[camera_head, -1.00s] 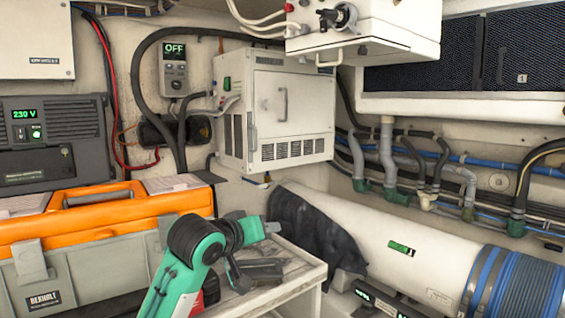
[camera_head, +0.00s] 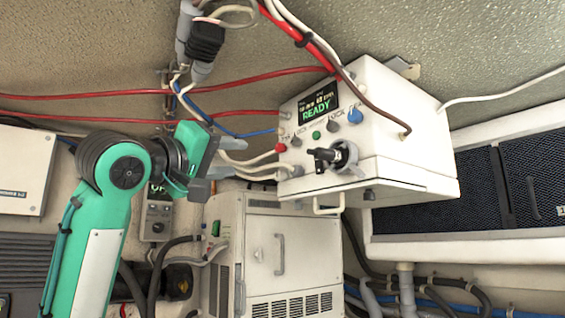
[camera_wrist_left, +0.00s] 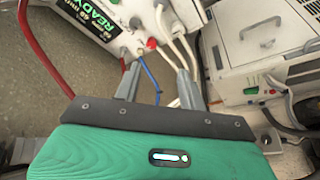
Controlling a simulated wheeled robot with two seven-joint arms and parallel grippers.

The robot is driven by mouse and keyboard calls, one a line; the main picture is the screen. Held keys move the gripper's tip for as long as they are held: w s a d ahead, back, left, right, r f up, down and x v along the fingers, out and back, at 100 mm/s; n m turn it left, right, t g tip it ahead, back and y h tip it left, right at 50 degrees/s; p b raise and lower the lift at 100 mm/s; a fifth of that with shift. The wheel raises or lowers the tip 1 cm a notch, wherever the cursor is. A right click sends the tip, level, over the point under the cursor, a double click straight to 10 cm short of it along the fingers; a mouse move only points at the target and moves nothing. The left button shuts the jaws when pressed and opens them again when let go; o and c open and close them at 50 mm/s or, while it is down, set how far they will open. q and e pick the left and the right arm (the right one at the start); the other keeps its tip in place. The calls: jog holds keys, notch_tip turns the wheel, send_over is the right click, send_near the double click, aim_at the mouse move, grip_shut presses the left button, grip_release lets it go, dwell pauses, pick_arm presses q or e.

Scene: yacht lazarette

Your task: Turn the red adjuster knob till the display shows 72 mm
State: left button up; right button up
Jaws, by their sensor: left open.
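The red adjuster knob (camera_head: 280,148) is small and sits at the left edge of the front of a white control box. It also shows in the left wrist view (camera_wrist_left: 151,44), ahead of the fingers. The box's display (camera_head: 318,103) reads READY in green; the smaller line above is too small to read surely. My left gripper (camera_head: 230,158) is open and empty, left of the red knob and apart from it. Its two grey fingers (camera_wrist_left: 160,74) point toward the box in the wrist view. My right gripper is not in view.
Other knobs, a black handle (camera_head: 326,156) and a blue knob (camera_head: 355,116) share the box front. White cables (camera_head: 255,160) run between gripper and box. Red and blue cables cross above. A white cabinet (camera_head: 275,250) stands below.

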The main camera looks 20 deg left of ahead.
pick_arm(q)
jog(key=p, duration=0.3)
send_near(278, 148)
jog(key=w, duration=0.3)
jog(key=shift+s+d+r+p+x, duration=0.1)
jog(key=shift+d+r+p+x, duration=0.1)
jog(key=shift+x, duration=0.75)
jog(key=shift+s+d+r+p+x, duration=0.1)
jog(key=shift+p+x, duration=0.1)
jog(key=shift+x, duration=0.75)
jog(key=shift+s+d+r+p+x, duration=0.1)
jog(key=shift+d+p+x, duration=0.1)
jog(key=shift+x, duration=0.8)
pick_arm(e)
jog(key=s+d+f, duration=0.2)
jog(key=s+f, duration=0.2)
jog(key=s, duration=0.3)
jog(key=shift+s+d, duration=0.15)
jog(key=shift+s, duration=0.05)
pick_arm(q)
jog(key=shift+c, duration=0.2)
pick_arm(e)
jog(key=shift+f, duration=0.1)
pick_arm(q)
grip_shut()
